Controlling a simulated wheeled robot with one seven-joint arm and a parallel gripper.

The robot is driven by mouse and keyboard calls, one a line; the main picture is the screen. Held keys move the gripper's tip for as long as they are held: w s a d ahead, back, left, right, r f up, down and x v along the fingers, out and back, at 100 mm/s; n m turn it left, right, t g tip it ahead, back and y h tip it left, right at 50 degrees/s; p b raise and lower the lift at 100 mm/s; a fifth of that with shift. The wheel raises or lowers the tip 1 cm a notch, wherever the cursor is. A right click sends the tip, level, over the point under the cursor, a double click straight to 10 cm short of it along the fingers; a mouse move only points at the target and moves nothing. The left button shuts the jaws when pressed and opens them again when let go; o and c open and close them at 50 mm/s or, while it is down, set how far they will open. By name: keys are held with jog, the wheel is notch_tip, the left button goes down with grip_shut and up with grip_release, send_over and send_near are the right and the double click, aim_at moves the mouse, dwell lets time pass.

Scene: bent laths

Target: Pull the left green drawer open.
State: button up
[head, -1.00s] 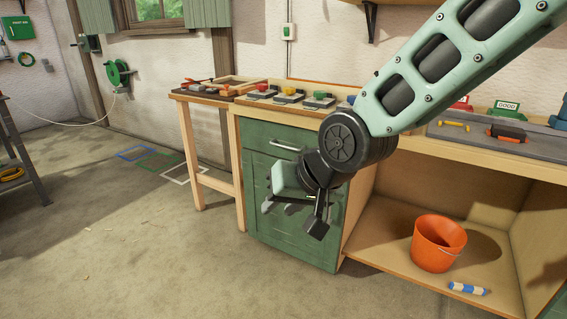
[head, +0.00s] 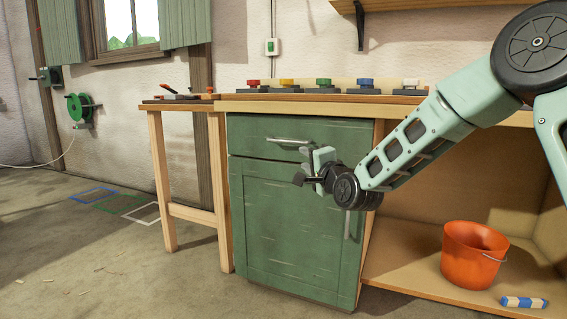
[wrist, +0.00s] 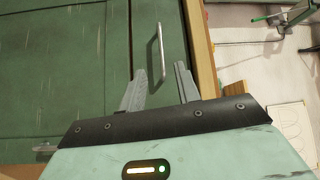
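The left green drawer (head: 258,140) is the top front of the green cabinet and sits shut. Its silver bar handle (head: 286,142) runs sideways across it. My gripper (head: 303,168) is in front of the cabinet, just right of and a little below the handle in the head view. In the wrist view the picture is turned, and the handle (wrist: 159,50) stands upright on the drawer front (wrist: 143,25). My gripper (wrist: 160,84) is open there, its two fingers apart and empty. The handle lies ahead of the gap between them; I see no contact.
A green cabinet door (head: 290,225) with an upright handle (head: 347,222) is below the drawer. Several coloured buttons (head: 323,85) line the worktop. An orange bucket (head: 472,255) and a blue-white roll (head: 524,302) are on the right shelf. Floor at left is mostly clear.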

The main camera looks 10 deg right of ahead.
aim_at(288, 142)
jog(key=shift+m+t+h, duration=0.5)
jog(key=b+x, duration=0.2)
jog(key=x, duration=0.4)
jog(key=d+b+x, duration=0.1)
jog(key=x, duration=0.5)
jog(key=f+b+x, duration=0.1)
jog(key=b+x, duration=0.1)
jog(key=x, duration=0.4)
jog(key=shift+w+d+b, duration=0.25)
jog(key=shift+w+b, duration=0.1)
jog(key=shift+w, duration=0.05)
grip_shut()
